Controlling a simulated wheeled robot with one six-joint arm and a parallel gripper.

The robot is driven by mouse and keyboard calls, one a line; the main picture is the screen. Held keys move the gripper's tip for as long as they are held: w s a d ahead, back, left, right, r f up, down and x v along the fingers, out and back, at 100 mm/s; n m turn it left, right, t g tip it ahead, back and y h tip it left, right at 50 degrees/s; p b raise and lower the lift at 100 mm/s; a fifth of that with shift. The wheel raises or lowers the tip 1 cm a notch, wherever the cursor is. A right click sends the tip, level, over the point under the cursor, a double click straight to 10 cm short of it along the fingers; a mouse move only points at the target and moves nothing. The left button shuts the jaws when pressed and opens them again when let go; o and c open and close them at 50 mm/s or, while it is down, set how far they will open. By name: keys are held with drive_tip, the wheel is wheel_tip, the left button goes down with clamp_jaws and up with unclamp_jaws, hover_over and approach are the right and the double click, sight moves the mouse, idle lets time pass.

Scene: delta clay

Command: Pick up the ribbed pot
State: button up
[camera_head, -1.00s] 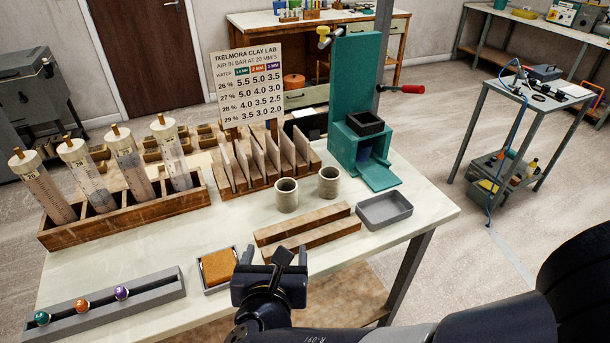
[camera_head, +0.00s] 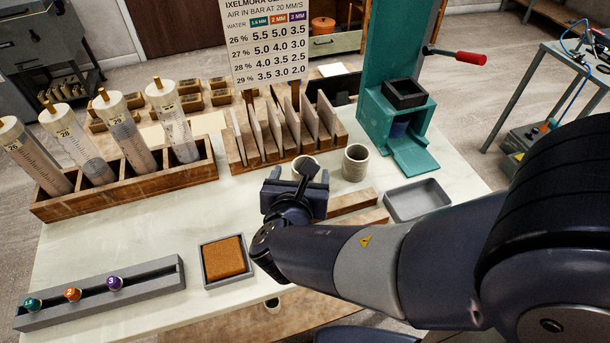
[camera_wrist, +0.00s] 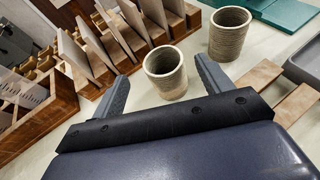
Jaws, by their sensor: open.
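Two small grey-beige pots stand upright, side by side, on the table. The right pot (camera_head: 355,163) shows clear horizontal ribs in the wrist view (camera_wrist: 229,38). The left pot (camera_head: 305,160) is partly hidden behind my gripper in the head view. In the wrist view the left pot (camera_wrist: 166,82) shows fainter bands. My gripper (camera_head: 296,180) is open and empty. In the wrist view its fingers (camera_wrist: 162,68) spread to either side of the left pot, which appears between the tips. The right pot lies beyond and right of the right finger. Contact with either pot cannot be told.
A wooden rack of upright slabs (camera_head: 240,150) stands close behind the pots. Wooden bars (camera_head: 352,203) and a grey tray (camera_head: 443,201) lie in front and right. A teal press (camera_head: 376,110) stands at the back right. A sponge tray (camera_head: 206,268) sits front left.

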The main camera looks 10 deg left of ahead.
drive_tip(key=shift+x, duration=2.8)
drive_tip(key=shift+d+f, duration=0.1)
drive_tip(key=shift+f, duration=0.05)
drive_tip(key=shift+c, duration=0.3)
drive_tip(key=shift+s, duration=0.1)
drive_tip(key=c, duration=1)
wheel_tip(320, 180, up, 10)
drive_tip(key=p, duration=0.2)
